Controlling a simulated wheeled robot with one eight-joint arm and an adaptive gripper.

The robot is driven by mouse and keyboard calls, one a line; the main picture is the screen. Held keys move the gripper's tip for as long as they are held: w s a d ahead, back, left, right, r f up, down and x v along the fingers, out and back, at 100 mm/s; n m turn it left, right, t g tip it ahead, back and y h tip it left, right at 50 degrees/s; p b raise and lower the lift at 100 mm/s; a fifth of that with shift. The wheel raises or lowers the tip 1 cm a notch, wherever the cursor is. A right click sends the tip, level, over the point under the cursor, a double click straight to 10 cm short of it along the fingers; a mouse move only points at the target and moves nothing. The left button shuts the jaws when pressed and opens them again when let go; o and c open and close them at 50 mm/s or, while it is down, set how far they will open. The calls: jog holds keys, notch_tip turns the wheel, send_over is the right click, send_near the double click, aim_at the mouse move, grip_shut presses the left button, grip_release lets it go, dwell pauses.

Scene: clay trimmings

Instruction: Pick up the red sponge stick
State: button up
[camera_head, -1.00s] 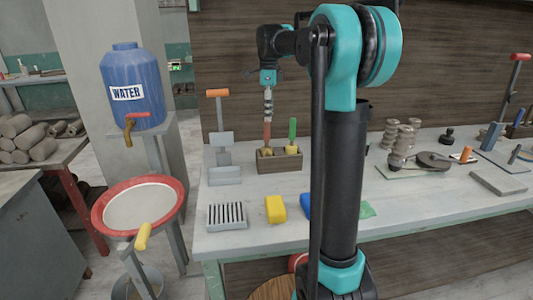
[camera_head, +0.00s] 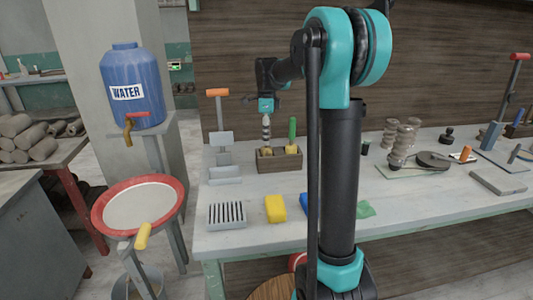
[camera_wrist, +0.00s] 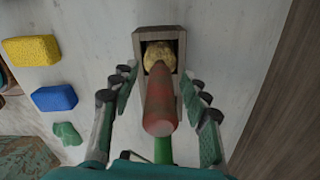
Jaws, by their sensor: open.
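The red sponge stick (camera_wrist: 160,105) stands in a small wooden box (camera_wrist: 140,38), its yellow sponge end down in the box and its red handle toward the wrist camera. My gripper (camera_wrist: 158,78) is open, with one finger on each side of the handle and visible gaps between. In the head view my gripper (camera_head: 266,132) points down over the left part of the wooden box (camera_head: 280,165), and the red handle is hidden there. A green-handled stick (camera_head: 292,130) stands beside it in the same box; its green handle (camera_wrist: 163,150) shows behind the red one in the wrist view.
A yellow sponge (camera_head: 275,209), a blue sponge (camera_wrist: 54,97) and a green piece (camera_wrist: 67,133) lie on the table. A slotted grey block (camera_head: 227,215) and an orange-handled tool (camera_head: 217,93) stand to the left. A wooden wall (camera_head: 240,50) rises behind the box.

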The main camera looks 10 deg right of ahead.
grip_shut()
jog(key=shift+r, duration=0.15)
